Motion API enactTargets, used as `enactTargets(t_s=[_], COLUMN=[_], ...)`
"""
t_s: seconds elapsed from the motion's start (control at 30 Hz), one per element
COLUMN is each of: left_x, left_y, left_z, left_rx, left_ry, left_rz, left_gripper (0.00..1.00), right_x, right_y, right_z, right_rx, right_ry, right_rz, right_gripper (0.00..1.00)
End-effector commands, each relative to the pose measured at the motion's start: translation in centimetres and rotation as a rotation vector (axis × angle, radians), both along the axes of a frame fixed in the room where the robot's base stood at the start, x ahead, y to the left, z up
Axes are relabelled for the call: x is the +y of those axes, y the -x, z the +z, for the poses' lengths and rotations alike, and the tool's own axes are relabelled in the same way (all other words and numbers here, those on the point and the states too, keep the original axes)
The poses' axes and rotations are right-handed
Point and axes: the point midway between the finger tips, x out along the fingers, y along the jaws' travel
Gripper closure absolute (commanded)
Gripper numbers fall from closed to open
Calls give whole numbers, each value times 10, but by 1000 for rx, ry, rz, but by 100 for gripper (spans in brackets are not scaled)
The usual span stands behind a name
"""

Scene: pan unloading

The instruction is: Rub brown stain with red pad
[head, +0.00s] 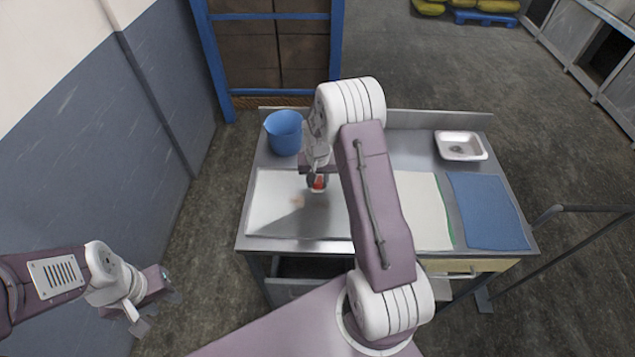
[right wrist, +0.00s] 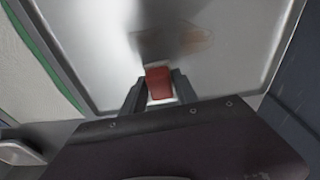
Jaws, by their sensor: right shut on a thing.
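My right gripper (right wrist: 158,92) is shut on the red pad (right wrist: 158,82), which shows between its two fingers in the right wrist view. In the head view the red pad (head: 318,183) is low over the pale metal tray (head: 270,215); I cannot tell whether it touches. The brown stain (right wrist: 185,42) is a faint smear on the tray, just beyond the pad in the wrist view. In the head view the stain (head: 297,200) lies left of and nearer than the pad. My left gripper (head: 157,307) is empty and open, out over the floor at the left, away from the table.
A blue bucket (head: 284,133) stands at the table's back left. A white cloth with a green edge (head: 424,210) and a blue cloth (head: 487,211) lie to the right. A small white dish (head: 460,146) sits at the back right. My right arm hides the table's middle.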

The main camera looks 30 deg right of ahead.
Motion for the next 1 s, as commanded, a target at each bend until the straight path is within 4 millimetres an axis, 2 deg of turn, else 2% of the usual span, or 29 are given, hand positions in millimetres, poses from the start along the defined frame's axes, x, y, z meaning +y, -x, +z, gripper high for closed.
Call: enactTargets(t_s=[0.03, 0.5, 1.0], left_x=[0, 0, 0], left_y=[0, 0, 0], left_z=[8, 40, 41], left_rx=[0, 0, 0], left_ry=[0, 0, 0], left_rz=[0, 0, 0], left_gripper=[64, 64, 64], right_x=[0, 0, 0], right_y=[-1, -3, -3], right_z=[9, 49, 51], right_rx=[-1, -2, -1], right_ry=[0, 1, 0], right_rz=[0, 5, 5], right_gripper=[100, 100, 100])
